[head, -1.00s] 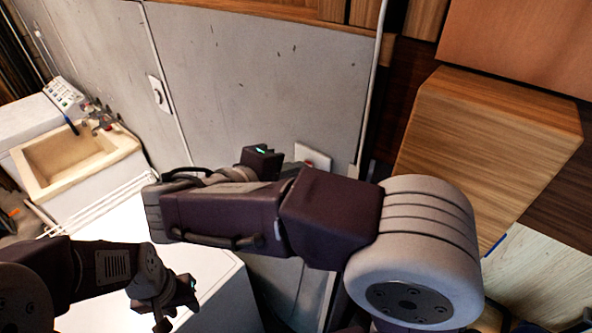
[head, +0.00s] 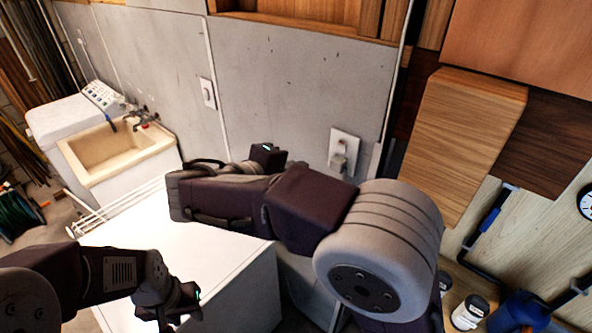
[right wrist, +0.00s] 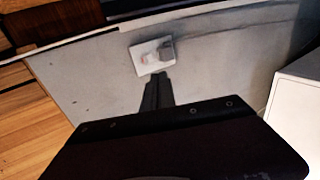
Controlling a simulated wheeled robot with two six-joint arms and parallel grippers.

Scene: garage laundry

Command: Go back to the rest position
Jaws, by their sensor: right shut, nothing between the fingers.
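My right arm crosses the middle of the head view, folded in front of the grey wall. Its gripper (head: 268,153) is partly hidden behind the arm. In the right wrist view the right gripper (right wrist: 157,93) is shut and empty, its fingers pointing toward a wall outlet (right wrist: 152,56). My left gripper (head: 182,308) is at the lower left of the head view, in front of a white-topped appliance (head: 140,235). Its fingertips are small and dark, so its opening is unclear.
The outlet (head: 344,152) is on the grey wall behind my right arm. A beige sink (head: 118,168) and a white washer (head: 75,118) stand at the left. A wooden cabinet (head: 465,140), a white-lidded jar (head: 470,312) and a blue item (head: 520,312) are at the right.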

